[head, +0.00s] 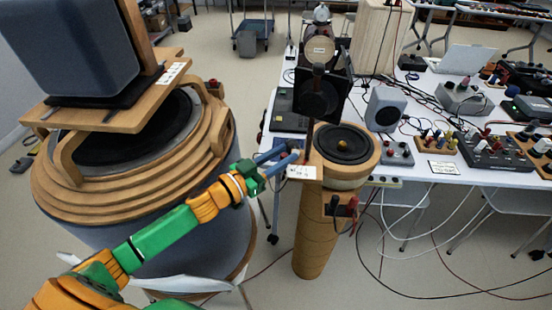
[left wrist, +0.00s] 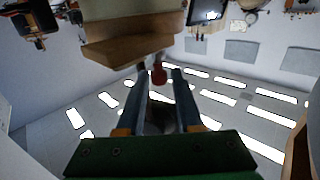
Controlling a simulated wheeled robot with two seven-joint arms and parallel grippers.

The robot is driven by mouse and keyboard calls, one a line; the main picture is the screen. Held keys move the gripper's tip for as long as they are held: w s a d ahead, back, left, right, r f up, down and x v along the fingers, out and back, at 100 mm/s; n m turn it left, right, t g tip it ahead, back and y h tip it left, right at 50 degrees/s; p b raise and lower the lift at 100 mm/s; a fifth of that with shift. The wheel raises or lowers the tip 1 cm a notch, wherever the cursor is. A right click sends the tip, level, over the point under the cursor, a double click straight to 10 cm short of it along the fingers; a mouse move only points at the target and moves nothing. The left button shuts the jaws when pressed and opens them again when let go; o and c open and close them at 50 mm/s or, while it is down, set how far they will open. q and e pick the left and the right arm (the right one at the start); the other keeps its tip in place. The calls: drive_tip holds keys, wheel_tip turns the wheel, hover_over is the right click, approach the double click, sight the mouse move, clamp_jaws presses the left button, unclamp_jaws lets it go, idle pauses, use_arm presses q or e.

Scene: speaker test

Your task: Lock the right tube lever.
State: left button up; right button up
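The right tube (head: 312,235) is a tall wooden cylinder with a round black speaker cone (head: 344,144) on top. A small wooden block (head: 340,207) with red and black knobs sits on its side. My left gripper (head: 289,154) is at the tube's upper left edge, beside a white label. In the left wrist view its two blue fingers stand apart, with a small red knob (left wrist: 158,75) seen between their tips under a wooden block (left wrist: 130,47). I cannot tell whether they touch it. No lever can be made out clearly. My right gripper is not in view.
A large wooden-ringed drum (head: 200,160) with a grey speaker box (head: 75,45) on a board stands at the left, close to my left arm. A white table (head: 400,172) with electronics stands behind and right of the tube. Cables lie on the floor at right.

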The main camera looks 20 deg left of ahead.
use_arm(q)
drive_tip(key=b+v, duration=0.1)
drive_tip(key=v, duration=0.5)
drive_tip(key=shift+s, duration=0.15)
drive_tip(key=shift+a, duration=0.1)
